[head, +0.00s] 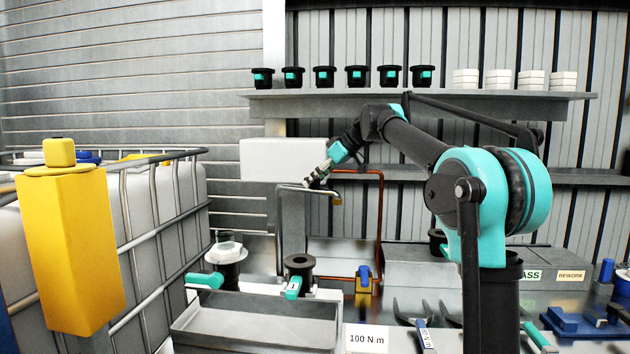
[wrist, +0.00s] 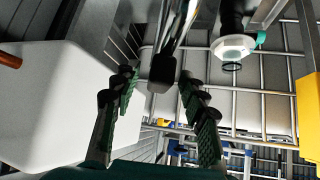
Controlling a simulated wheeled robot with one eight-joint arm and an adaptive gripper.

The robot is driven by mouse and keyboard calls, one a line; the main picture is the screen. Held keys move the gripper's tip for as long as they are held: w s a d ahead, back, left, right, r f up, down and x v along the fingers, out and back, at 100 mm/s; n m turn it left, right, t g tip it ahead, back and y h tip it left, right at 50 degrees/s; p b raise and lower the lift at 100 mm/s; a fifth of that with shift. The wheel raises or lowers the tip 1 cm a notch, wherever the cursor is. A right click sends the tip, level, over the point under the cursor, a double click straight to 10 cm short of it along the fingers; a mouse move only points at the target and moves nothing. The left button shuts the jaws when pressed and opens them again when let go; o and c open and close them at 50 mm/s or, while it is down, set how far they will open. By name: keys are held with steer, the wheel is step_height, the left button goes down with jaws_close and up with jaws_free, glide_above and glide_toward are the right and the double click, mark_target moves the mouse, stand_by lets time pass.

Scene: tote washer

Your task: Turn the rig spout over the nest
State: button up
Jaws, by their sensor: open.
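The rig spout (head: 279,225) is a grey pipe that rises behind the bench fixtures and bends right at the top, ending in a short brass-coloured tip. A black round holder with a teal handle (head: 299,264), possibly the nest, stands at the front. Left of it, a similar black holder carries a white part (head: 228,252), which also shows in the wrist view (wrist: 232,46).
A white tank (head: 285,158) hangs close beside my gripper, with a copper pipe (head: 380,225) running down right of it. A caged white container (head: 160,215) and a yellow block (head: 70,250) stand left. A grey tray (head: 255,320) lies in front of the holders.

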steer(key=shift+c, duration=0.2)
jaws_close()
steer(key=shift+s, duration=0.1)
steer(key=s+a+m+t+h, duration=0.4)
steer(key=s+a+m, duration=0.2)
steer(key=s+m, duration=0.1)
steer(key=shift+a+m+t, duration=0.25)
steer(key=shift+m+t, duration=0.05)
steer(key=shift+m, duration=0.2)
stand_by(0.5)
stand_by(0.3)
